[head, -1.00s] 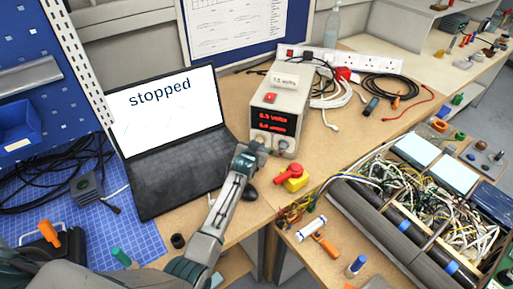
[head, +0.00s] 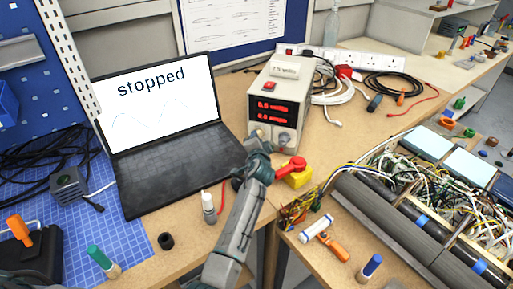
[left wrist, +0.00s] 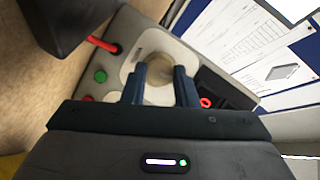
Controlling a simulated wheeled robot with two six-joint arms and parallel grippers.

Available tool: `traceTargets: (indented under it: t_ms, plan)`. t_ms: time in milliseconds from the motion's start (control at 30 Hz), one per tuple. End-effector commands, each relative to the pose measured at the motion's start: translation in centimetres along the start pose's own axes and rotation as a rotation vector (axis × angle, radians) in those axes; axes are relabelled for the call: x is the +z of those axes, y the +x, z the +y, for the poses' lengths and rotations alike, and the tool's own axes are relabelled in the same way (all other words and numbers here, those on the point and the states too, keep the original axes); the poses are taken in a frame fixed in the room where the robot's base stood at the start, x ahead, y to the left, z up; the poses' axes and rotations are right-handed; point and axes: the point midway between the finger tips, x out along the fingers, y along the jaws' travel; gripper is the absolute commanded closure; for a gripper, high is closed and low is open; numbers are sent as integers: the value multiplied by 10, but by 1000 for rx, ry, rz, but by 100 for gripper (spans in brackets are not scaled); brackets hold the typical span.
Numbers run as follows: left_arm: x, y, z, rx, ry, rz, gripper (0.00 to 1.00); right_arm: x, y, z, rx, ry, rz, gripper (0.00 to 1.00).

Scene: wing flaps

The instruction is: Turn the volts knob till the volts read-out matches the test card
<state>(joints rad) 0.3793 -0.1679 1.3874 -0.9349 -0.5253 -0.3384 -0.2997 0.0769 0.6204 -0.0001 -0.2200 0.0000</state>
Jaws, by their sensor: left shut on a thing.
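The power supply (head: 288,72) is a pale box with two red read-out lines (head: 272,111) on its dark display. The digits are too small to read surely. The test card (head: 285,70) lies on its top; its print is blurred. My left gripper (head: 258,143) is at the lower left of the front panel. In the left wrist view its two fingers (left wrist: 161,86) are shut on the round volts knob (left wrist: 160,72), one on each side. The gripper mostly hides this knob in the head view. My right gripper is not in view.
A laptop (head: 165,140) showing "stopped" stands left of the supply. A red and yellow emergency button (head: 294,172) sits close right of my gripper. A small white bottle (head: 209,208) stands left of my forearm. Wired equipment (head: 430,190) fills the right side.

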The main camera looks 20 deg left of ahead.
Motion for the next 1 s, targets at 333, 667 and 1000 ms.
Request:
traceTargets:
  t_ms: [333,667,1000]
  plan:
    - [1,0,3,-70,167,1,96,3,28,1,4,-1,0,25]
    - [0,0,2,-88,213,1,96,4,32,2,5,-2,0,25]
    - [0,0,2,-87,213,1,70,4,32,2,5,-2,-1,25]
